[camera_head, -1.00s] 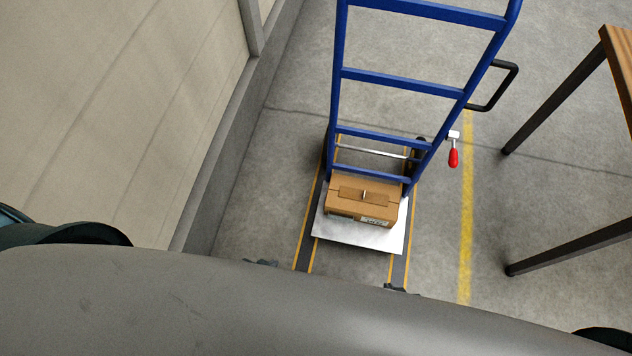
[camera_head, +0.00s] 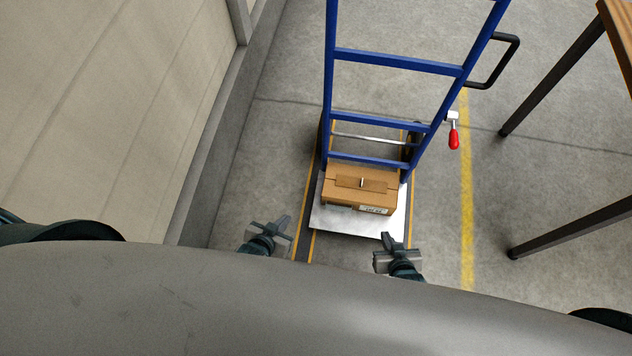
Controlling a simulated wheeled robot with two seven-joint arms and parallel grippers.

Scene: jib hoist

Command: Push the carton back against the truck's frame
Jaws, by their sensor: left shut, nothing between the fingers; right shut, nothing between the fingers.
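The brown carton (camera_head: 350,197) sits on the silver toe plate (camera_head: 330,221) of the blue hand truck (camera_head: 400,62). Its back edge is close to the lowest blue crossbar of the frame; I cannot tell whether they touch. Bare plate shows in front of the carton. My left gripper (camera_head: 283,222) is shut and empty, left of and nearer me than the plate. My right gripper (camera_head: 381,240) is shut and empty by the plate's front right corner. Neither gripper touches the carton.
A pale wall (camera_head: 110,95) with a grey base runs along the left. A table with dark legs (camera_head: 560,82) stands at the right. A red-handled lever (camera_head: 454,137) and a black handle (camera_head: 500,62) stick out on the truck's right. Floor between truck and table is clear.

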